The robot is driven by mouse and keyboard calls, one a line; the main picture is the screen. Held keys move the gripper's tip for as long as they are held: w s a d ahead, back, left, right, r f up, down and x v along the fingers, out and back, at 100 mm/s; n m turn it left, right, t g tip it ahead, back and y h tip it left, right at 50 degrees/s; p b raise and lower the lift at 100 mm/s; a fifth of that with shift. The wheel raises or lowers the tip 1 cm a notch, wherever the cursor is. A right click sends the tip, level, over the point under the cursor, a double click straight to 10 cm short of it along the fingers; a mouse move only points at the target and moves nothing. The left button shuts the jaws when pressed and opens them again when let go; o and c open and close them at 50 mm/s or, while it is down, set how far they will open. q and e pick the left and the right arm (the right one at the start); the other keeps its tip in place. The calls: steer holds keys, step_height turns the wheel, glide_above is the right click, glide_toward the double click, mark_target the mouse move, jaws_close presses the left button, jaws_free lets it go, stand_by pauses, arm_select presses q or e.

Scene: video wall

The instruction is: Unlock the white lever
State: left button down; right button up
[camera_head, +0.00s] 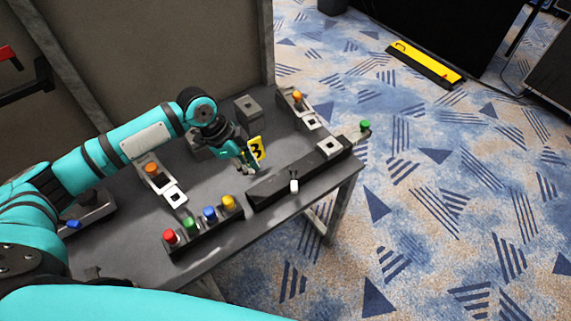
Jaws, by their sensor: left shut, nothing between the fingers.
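A small lever with a white tip (294,186) stands at the front side of a long dark block (270,190) near the table's front edge. My left gripper (254,168) is shut and empty, just behind the block and to the left of the white-tipped lever, apart from the lever. Its fingertips are small and partly lost against the dark table. A yellow tag marked 3 (256,149) shows right beside the gripper. My right gripper is not in view.
The grey table (225,240) holds a row of red (169,236), green, blue and yellow buttons at the front. Orange-button units with white square frames (175,195) stand left and back right. A grey box (248,108) is at the back. Carpet lies right.

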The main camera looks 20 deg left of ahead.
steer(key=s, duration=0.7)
arm_select(q)
steer(key=p, duration=0.1)
glide_toward(274, 193)
step_height(274, 193, down, 3)
steer(key=shift+s+r, duration=0.15)
steer(key=x, duration=0.3)
steer(key=shift+f+p, duration=0.25)
steer(key=shift+p, duration=0.1)
steer(key=shift+w+d+r+p, duration=0.15)
steer(key=shift+w+d+p, duration=0.15)
steer(key=shift+d, duration=0.3)
steer(key=shift+w+d+r+p, duration=0.1)
steer(key=shift+w+d+p, duration=0.15)
steer(key=shift+d, duration=0.95)
steer(key=shift+w+f, duration=0.1)
steer(key=shift+w, duration=0.05)
steer(key=shift+d, duration=0.1)
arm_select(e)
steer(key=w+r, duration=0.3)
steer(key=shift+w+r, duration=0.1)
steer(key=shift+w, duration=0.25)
